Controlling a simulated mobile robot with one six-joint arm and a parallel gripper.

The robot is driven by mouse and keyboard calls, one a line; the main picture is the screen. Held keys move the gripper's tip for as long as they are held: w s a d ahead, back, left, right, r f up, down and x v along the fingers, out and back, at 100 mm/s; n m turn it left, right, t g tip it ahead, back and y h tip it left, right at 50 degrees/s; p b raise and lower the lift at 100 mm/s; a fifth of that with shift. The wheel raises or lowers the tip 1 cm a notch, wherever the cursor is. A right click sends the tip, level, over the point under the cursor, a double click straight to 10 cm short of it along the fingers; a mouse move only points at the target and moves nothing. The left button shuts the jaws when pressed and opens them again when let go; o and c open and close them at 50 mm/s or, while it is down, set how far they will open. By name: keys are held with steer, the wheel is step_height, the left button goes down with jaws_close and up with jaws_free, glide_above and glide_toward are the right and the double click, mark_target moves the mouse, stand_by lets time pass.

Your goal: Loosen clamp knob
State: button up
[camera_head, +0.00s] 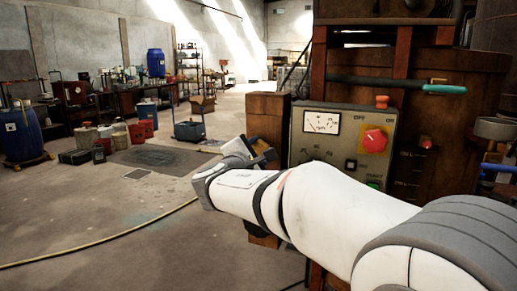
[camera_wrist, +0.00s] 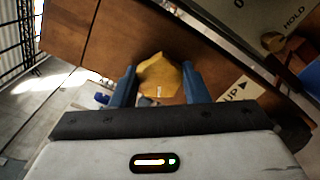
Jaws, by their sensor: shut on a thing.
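The clamp knob (camera_wrist: 158,76) is a yellow, lobed knob in the middle of the wrist view, in front of a brown wooden face. My gripper (camera_wrist: 160,80) has its two blue fingers on either side of the knob, closed on it. In the head view my gripper (camera_head: 262,150) is at the left side of the wooden machine, beside the control panel. I cannot make out the knob there. The clamp behind the knob is mostly hidden by the knob and fingers.
The control panel (camera_head: 343,140) carries a gauge (camera_head: 321,122) and a red switch (camera_head: 374,140). A cream label with "UP" and an arrow (camera_wrist: 236,94) is right of the fingers. A teal-ended lever (camera_head: 444,88) sticks out above. The floor at left is open, with a hose (camera_head: 110,238) across it.

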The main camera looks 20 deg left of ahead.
steer(key=shift+n, duration=0.5)
steer(key=o, duration=1)
steer(key=shift+s, duration=0.1)
steer(key=s, duration=0.7)
steer(key=shift+s+a, duration=0.3)
steer(key=shift+a, duration=0.05)
